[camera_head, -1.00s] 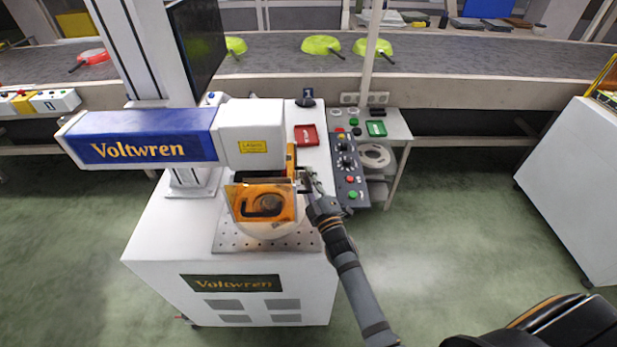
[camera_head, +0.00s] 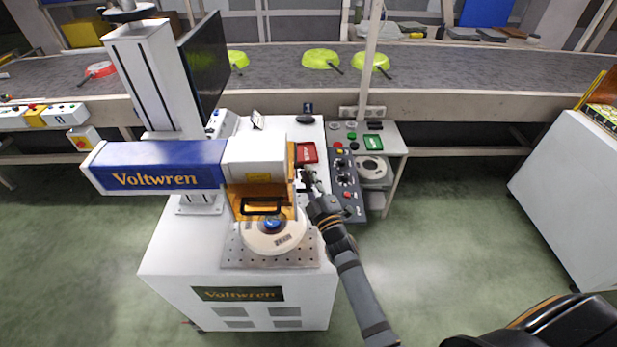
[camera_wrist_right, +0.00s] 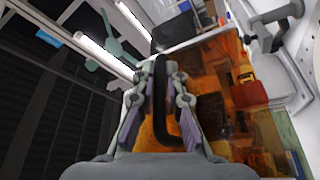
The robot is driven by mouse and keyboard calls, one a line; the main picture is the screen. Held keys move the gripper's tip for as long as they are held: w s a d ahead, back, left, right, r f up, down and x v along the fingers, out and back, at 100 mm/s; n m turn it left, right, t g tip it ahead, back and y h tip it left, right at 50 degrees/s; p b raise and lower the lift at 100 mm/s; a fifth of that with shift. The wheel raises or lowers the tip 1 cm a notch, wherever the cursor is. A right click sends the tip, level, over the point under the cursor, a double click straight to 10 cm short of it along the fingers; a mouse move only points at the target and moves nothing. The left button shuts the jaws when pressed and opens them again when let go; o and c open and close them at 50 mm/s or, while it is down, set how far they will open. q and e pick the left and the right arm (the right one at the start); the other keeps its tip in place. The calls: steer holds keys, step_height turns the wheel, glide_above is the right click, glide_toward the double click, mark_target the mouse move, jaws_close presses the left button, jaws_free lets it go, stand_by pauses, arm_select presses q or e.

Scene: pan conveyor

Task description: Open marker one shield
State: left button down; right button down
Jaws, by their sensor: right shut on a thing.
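The marker one shield (camera_head: 245,196) is an orange see-through panel under the white marking head of the Voltwren machine. It stands raised, with a black handle (camera_head: 262,209) on its front. A round white disc (camera_head: 285,238) with a blue centre shows on the perforated plate below. My right gripper (camera_head: 309,181) is at the right side of the shield, reached from the lower right. In the right wrist view its fingers (camera_wrist_right: 160,88) are shut around a black handle, with orange panel behind it. The exact contact is hard to see in the head view. My left gripper is out of view.
A control panel (camera_head: 346,183) with buttons stands close to the right of my gripper. A conveyor (camera_head: 440,72) with green pans runs across the back. Open floor lies to the right.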

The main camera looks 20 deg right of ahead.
steer(key=shift+r, duration=0.4)
steer(key=c, duration=1.7)
jaws_free()
steer(key=shift+f, duration=0.1)
steer(key=v, duration=1.2)
